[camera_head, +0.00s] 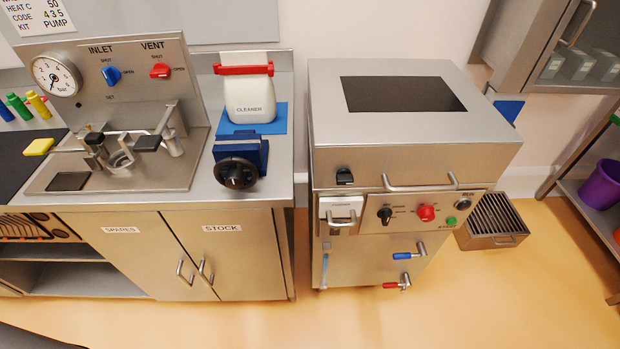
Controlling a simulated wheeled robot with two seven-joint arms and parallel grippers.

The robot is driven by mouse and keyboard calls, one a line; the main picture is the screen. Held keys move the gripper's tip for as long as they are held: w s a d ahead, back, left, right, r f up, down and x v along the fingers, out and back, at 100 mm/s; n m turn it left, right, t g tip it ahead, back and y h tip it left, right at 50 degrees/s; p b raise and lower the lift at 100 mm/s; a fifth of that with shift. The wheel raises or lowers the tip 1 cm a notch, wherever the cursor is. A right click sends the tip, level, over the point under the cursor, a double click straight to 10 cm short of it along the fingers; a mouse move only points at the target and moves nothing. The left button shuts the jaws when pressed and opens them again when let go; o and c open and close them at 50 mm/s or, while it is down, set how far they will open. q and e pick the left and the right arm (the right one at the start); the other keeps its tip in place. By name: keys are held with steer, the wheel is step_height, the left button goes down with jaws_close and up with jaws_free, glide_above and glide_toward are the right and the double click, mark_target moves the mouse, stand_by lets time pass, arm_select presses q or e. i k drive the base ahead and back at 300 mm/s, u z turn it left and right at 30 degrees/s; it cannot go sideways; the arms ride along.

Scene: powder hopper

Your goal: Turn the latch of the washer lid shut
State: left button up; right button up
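The washer (355,265) is a steel cabinet right of the counter. Its lid (325,90) is down, with a dark window (400,94) in the top and a bar handle (420,185) along the front edge. A small black latch (344,177) sits on the front near the left corner, just under the lid's edge. Its exact turn is too small to tell. Neither of my grippers is in view.
Below the lid are a black knob (385,215), a red knob (426,213) and a small drawer (341,214). Blue (408,255) and red (397,285) valve levers stick out lower down. A slatted steel box (492,222) is at the right. The floor in front is clear.

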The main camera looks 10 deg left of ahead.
mark_target(344, 176)
steer(key=u, duration=1.75)
steer(key=k, duration=1.45)
steer(key=z, duration=2.05)
steer(key=i, duration=0.5)
steer(key=u, duration=0.05)
